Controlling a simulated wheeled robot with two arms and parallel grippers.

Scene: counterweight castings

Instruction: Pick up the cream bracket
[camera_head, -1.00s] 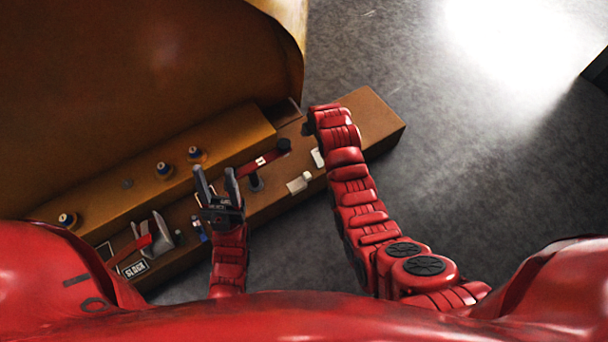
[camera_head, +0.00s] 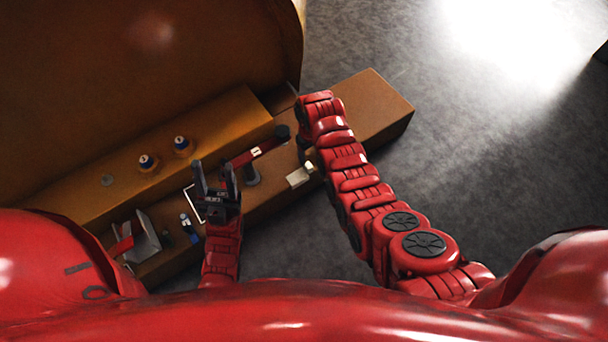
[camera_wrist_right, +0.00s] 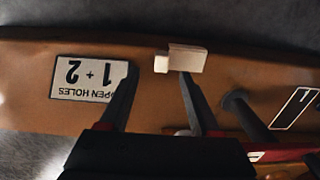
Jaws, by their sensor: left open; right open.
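The cream bracket (camera_head: 300,177) is a small blocky piece on the front part of the brown ledge, beside my right arm in the head view. In the right wrist view the bracket (camera_wrist_right: 187,58) lies just beyond my right gripper (camera_wrist_right: 158,78), nearer its right finger. That gripper is open with nothing between its fingers; I cannot tell whether the right fingertip touches the bracket. In the head view the right gripper is mostly hidden by its own arm. My left gripper (camera_head: 214,178) is open and empty over the ledge, left of the bracket.
A red-handled tool (camera_head: 258,151) and a grey peg (camera_head: 251,175) are close by. A grey angled plate (camera_head: 146,236) is at left. The ledge's far right end is clear.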

